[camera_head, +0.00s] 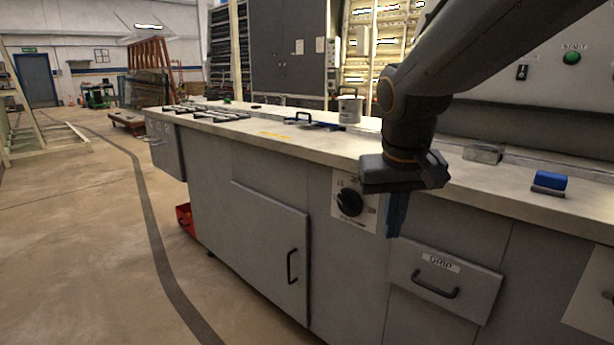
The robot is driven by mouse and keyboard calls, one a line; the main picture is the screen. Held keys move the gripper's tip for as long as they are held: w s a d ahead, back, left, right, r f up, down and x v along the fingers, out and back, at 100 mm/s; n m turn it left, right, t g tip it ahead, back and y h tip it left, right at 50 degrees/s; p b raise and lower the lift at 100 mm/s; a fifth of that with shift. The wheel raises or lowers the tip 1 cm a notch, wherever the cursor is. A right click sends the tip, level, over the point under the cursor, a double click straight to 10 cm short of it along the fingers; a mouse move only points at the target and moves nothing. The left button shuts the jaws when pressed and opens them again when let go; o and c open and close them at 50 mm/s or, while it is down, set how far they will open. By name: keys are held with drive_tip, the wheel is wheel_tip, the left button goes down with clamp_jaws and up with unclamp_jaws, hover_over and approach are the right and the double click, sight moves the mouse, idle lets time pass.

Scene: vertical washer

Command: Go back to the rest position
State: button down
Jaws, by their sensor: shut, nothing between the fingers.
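My gripper (397,214) hangs from my dark arm, which comes in from the upper right. It points down in front of the grey cabinet front (215,180), just right of the black rotary knob (350,202) on its white plate. The fingers look closed together, with nothing seen between them. The gripper body covers part of the worktop edge and part of the plate. I cannot tell whether the fingers touch the cabinet.
A drawer with a black handle (436,290) lies below right of the gripper. A cabinet door (270,247) is at left. On the worktop (265,142) stand a white pot (350,109) and a blue block (551,180). The floor at left (80,230) is free.

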drive_tip(key=s+a+f+n+g+y, duration=0.1)
drive_tip(key=s+a+f+n+g, duration=0.2)
drive_tip(key=s, duration=0.6)
drive_tip(key=s+a+f, duration=0.3)
drive_tip(key=s+f, duration=0.2)
drive_tip(key=s, duration=0.3)
drive_tip(key=d+r+m+p, duration=0.3)
drive_tip(key=d+r+p, duration=0.6)
drive_tip(key=p, duration=1)
drive_tip(key=shift+s+d+r, duration=0.25)
drive_tip(key=shift+d+r, duration=0.1)
drive_tip(key=shift+r, duration=0.4)
